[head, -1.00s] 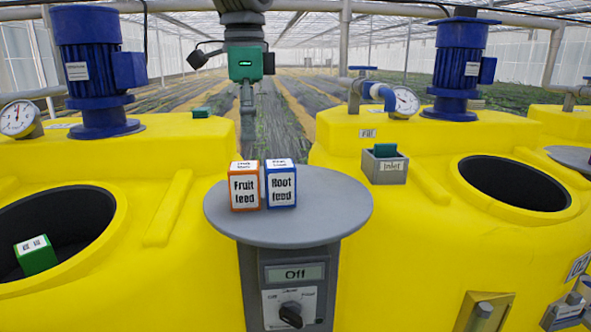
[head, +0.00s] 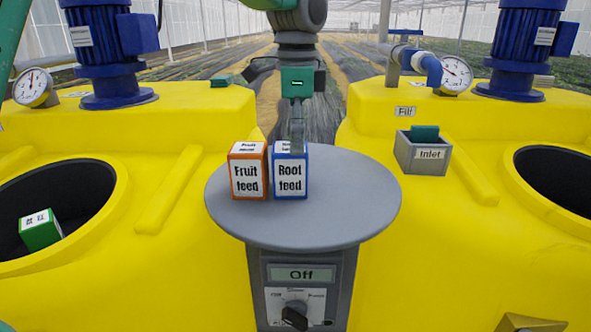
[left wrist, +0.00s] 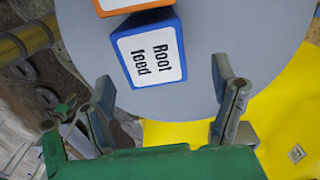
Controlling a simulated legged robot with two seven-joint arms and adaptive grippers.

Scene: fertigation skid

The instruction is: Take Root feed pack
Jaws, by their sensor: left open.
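The Root feed pack (head: 290,172), a blue-edged box with a white label, stands upright on the round grey table (head: 350,210). It also shows in the left wrist view (left wrist: 150,52). The orange-edged Fruit feed pack (head: 248,173) stands close at its left. My left gripper (head: 297,130) hangs above and behind the Root feed pack in the head view. In the left wrist view its two fingers (left wrist: 166,90) are apart and empty, with the pack just beyond the tips. I cannot tell whether a finger touches it. My right gripper is not in view.
Yellow tanks with dark round openings flank the table. A green pack (head: 40,230) lies in the left opening (head: 95,205). The table's right side is clear.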

